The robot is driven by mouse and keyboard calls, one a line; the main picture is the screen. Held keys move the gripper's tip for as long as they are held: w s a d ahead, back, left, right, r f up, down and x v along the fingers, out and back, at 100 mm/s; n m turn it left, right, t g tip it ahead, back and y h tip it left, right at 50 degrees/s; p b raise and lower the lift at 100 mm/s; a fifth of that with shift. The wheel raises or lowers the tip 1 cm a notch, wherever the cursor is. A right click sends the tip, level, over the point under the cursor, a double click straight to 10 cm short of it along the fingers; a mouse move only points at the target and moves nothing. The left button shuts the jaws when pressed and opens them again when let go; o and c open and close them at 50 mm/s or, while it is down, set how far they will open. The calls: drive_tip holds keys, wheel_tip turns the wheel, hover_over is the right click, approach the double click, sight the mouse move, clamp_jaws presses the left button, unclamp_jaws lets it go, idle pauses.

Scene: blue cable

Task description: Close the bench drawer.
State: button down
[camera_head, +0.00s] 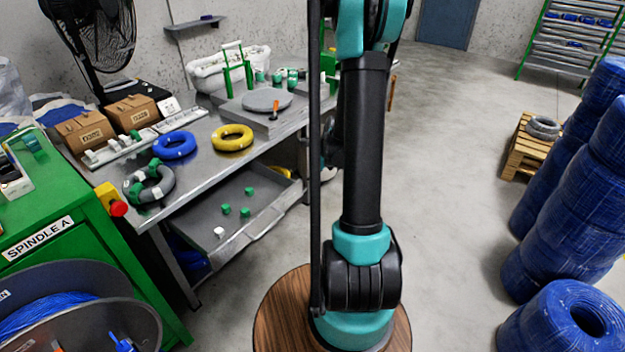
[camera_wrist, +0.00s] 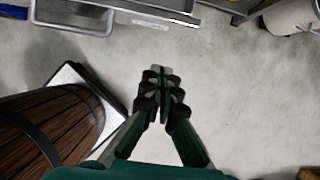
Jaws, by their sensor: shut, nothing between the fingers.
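The bench drawer (camera_head: 262,224) is pulled out below the metal bench (camera_head: 200,165) in the head view. Its grey front, with a bar handle, faces the lower right. Three green blocks (camera_head: 226,209) and one white block (camera_head: 219,232) lie inside it. My gripper (camera_wrist: 158,72) shows in the wrist view, shut and empty above bare concrete floor. Grey metal edges (camera_wrist: 150,18) lie beyond the fingertips at the top of that view, apart from them; I cannot tell for sure whether they are the drawer. In the head view my gripper is not visible.
On the bench are a blue coil (camera_head: 174,145), a yellow coil (camera_head: 232,137), cardboard boxes (camera_head: 84,131) and a grey turntable (camera_head: 268,100). The green spindle machine (camera_head: 60,215) stands left. Blue cable stacks (camera_head: 570,235) stand right. Open floor (camera_head: 450,150) lies between.

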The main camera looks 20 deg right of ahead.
sight(298, 186)
drive_tip(key=shift+w+a+f, duration=0.7)
drive_tip(key=shift+w+f, duration=0.25)
drive_tip(key=shift+f, duration=0.25)
drive_tip(key=shift+w+a+f, duration=0.65)
drive_tip(key=shift+w+f, duration=0.25)
drive_tip(key=shift+f, duration=0.25)
drive_tip(key=shift+w+a+f, duration=0.7)
drive_tip(key=shift+w+f, duration=0.25)
drive_tip(key=shift+f, duration=0.25)
drive_tip(key=shift+w+a, duration=0.1)
drive_tip(key=shift+w, duration=0.05)
